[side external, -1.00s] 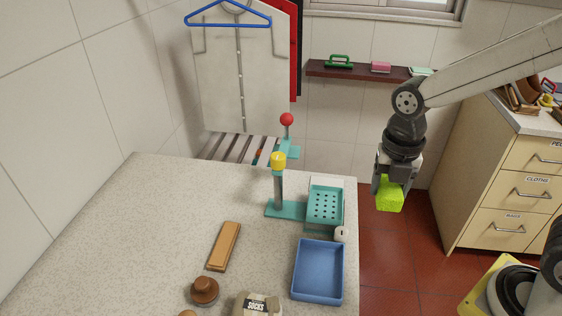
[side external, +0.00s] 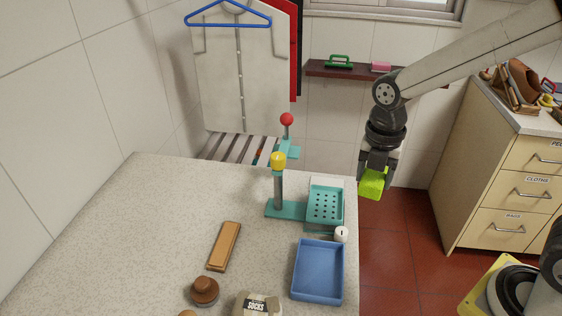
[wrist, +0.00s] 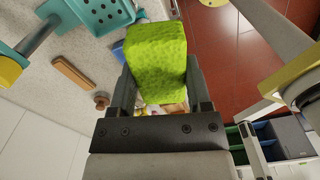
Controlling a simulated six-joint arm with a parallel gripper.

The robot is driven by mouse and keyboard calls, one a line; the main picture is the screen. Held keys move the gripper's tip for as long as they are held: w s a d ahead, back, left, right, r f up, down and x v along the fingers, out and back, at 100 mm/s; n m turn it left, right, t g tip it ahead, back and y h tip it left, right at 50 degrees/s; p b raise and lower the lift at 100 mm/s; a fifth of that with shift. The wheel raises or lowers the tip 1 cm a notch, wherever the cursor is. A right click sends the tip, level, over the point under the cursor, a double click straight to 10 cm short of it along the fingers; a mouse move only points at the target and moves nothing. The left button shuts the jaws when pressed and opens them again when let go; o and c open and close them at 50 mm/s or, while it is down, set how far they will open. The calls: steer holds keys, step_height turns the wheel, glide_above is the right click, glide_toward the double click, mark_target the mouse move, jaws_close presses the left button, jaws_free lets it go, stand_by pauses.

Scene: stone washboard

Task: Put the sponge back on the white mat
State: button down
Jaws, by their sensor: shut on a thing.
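My gripper (side external: 376,172) is shut on a bright yellow-green sponge (side external: 372,185), held in the air just right of the stone counter's (side external: 110,235) back right part. In the wrist view the sponge (wrist: 157,62) sits between both fingers. A pale, flat patch (side external: 327,182) shows at the far edge of the teal perforated tray (side external: 325,205); it may be the white mat, mostly hidden. The sponge is apart from it, to its right.
A teal stand with a yellow knob (side external: 278,160) is left of the teal tray. A small white round item (side external: 341,234) and a blue tray (side external: 318,270) lie nearer. A wooden bar (side external: 224,246) and brown knob (side external: 204,291) are on the counter, whose left middle is clear.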

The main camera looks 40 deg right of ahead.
steer(key=shift+w+d+f+m, duration=1)
steer(key=shift+w+f+m, duration=0.55)
steer(key=shift+w+m, duration=1.2)
steer(key=shift+w+d+f+m, duration=0.95)
steer(key=shift+w+f+m, duration=0.6)
steer(key=shift+w+m, duration=1.2)
steer(key=shift+w+d+f+m, duration=1)
steer(key=shift+w+f+m, duration=0.8)
steer(key=shift+w, duration=1.6)
steer(key=shift+r, duration=0.25)
steer(key=shift+f, duration=0.1)
steer(key=shift+f, duration=2.85)
